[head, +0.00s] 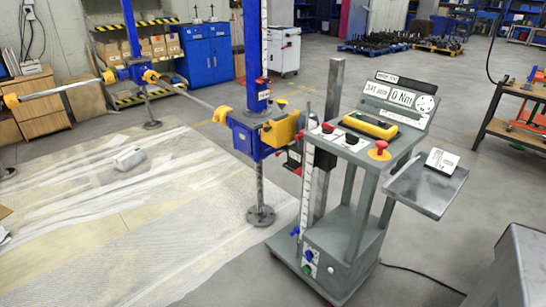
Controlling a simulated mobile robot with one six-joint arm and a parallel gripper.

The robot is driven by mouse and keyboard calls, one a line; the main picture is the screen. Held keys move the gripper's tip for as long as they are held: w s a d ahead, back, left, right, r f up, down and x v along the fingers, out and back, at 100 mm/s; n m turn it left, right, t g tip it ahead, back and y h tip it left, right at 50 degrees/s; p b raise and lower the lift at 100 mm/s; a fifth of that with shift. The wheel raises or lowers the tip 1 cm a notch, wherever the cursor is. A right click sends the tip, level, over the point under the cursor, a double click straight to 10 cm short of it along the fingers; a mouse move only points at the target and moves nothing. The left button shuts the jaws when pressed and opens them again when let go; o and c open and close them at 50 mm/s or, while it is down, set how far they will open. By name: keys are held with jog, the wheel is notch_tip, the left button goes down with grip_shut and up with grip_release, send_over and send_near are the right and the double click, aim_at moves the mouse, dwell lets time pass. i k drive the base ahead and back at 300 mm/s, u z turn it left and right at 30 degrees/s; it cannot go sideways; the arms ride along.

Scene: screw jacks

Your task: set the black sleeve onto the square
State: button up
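I cannot make out a black sleeve for certain in the head view. I cannot pick out a marked square either. A grey square-cornered tray (412,193) sticks out from the right side of a grey control cart (345,245). A small white card or block (442,161) with dark print lies at the tray's far side; the rest of the tray looks bare. My gripper is not in view.
A blue and yellow screw jack (262,135) stands left of the cart, its round foot (260,216) on the floor. A grey block-like surface (525,262) fills the lower right corner. Plastic sheeting (110,240) covers the left floor. A cable (425,278) crosses the floor right of the cart.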

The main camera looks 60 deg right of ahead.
aim_at(284, 148)
jog(key=z, duration=0.1)
jog(key=i, duration=0.95)
jog(key=u, duration=0.05)
